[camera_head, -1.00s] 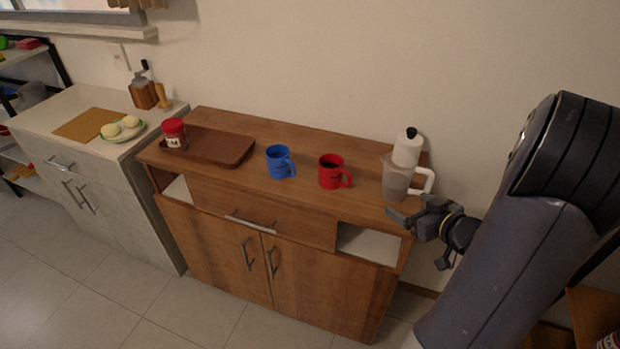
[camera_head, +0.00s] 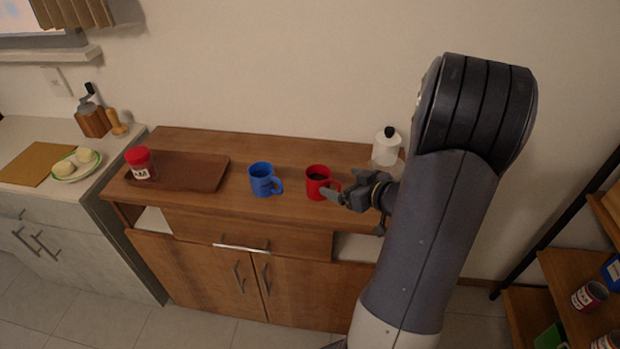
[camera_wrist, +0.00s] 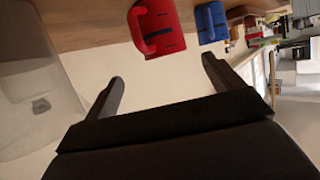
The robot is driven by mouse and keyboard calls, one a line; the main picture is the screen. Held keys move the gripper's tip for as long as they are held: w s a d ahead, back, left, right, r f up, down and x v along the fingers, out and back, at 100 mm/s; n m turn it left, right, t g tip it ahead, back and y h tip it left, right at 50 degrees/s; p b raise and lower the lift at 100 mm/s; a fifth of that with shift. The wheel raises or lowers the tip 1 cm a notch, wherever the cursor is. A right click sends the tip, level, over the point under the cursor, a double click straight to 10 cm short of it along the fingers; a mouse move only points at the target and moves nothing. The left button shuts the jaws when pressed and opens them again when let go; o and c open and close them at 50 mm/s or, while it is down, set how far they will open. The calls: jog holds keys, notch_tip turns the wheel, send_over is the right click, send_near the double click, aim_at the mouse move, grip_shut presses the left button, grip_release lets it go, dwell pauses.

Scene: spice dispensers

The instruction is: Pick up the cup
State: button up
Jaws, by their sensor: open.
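Two cups stand upright on the wooden cabinet top: a red cup (camera_head: 317,182) and, to its left, a blue cup (camera_head: 261,180). Each has a handle on its right side in the head view. My gripper (camera_head: 331,192) is open and empty, just right of the red cup, overlapping its handle in the picture. I cannot tell if they touch. In the wrist view my gripper (camera_wrist: 164,72) has its fingers spread. The red cup (camera_wrist: 158,32) appears ahead of the gap between them, and the blue cup (camera_wrist: 211,20) is beyond it to the right.
A brown tray (camera_head: 206,172) with a red-lidded jar (camera_head: 141,163) lies left. The wall is behind.

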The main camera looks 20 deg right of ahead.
aim_at(312, 173)
jog(key=x, duration=0.4)
jog(key=shift+f, duration=0.15)
jog(key=shift+a+x, duration=0.15)
jog(key=shift+x, duration=1.2)
jog(key=shift+a+x, duration=0.2)
jog(key=shift+x, duration=1.15)
jog(key=shift+s, duration=0.1)
jog(key=shift+c, duration=0.5)
jog(key=c, duration=1.2)
